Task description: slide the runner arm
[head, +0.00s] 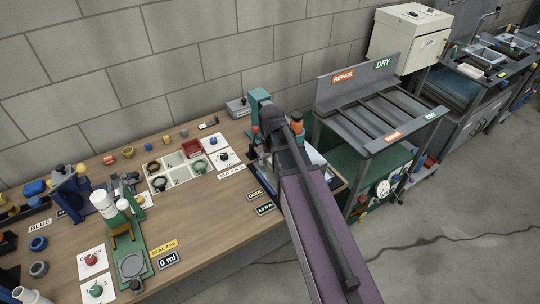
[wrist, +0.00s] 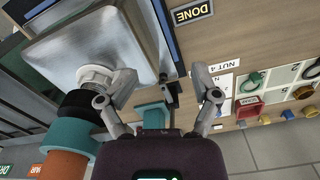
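My gripper (wrist: 170,92) is open in the wrist view, with its two grey fingers wide apart and nothing clearly held. Between the fingers a teal block (wrist: 153,112) and a small dark upright piece (wrist: 173,90) show; I cannot tell whether a finger touches them. Neither is clearly recognisable as the runner arm. Left of the fingers is a square metal plate (wrist: 85,45) with a pale round fitting. In the head view a teal post (head: 259,103) stands at the bench's right end, and my arm hides most of that station and the gripper.
Teal and orange cylinders (wrist: 65,140) lie close to the left finger. A white compartment tray (head: 172,178) and a green stand (head: 128,245) are on the wooden bench. A grey rack (head: 380,110) marked DRY and REPAIR stands right of my arm.

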